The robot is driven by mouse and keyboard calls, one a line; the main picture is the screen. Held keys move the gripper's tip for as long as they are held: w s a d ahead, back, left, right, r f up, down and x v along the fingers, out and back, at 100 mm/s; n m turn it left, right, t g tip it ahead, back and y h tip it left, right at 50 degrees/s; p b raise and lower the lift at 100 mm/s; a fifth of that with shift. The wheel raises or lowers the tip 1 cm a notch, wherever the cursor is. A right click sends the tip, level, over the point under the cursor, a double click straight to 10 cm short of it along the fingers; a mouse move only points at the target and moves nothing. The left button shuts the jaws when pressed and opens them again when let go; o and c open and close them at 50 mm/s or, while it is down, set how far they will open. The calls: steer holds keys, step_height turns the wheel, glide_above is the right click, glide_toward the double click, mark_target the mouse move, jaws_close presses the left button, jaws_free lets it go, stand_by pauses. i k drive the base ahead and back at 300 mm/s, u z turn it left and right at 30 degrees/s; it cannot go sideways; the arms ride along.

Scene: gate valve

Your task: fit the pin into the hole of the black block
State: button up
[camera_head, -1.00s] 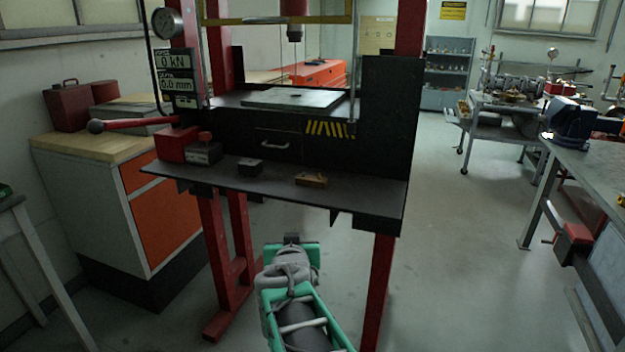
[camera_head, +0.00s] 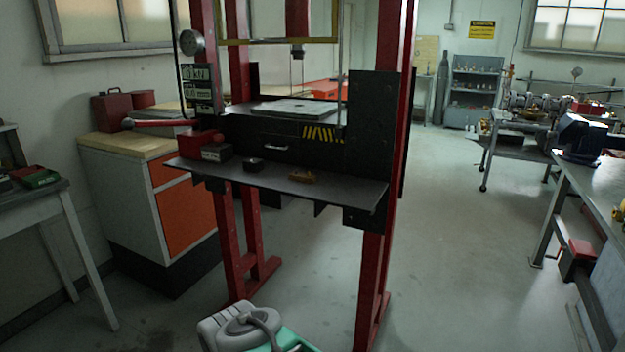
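A small black block (camera_head: 254,164) sits on the dark front shelf (camera_head: 335,188) of the red press frame. Its hole is too small to make out. Part of my arm shows at the bottom edge, low in front of the press and well short of the shelf. My gripper's fingers are not in view.
A red and black unit (camera_head: 209,145) with a lever stands at the shelf's left end. An orange-fronted cabinet (camera_head: 186,215) is left of the press (camera_head: 372,235). A workbench with a vise (camera_head: 583,138) is at the right. The floor between is clear.

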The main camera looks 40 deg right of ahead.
mark_target(251, 164)
steer(key=z, duration=0.65)
steer(key=i, duration=1.15)
steer(key=u, duration=0.15)
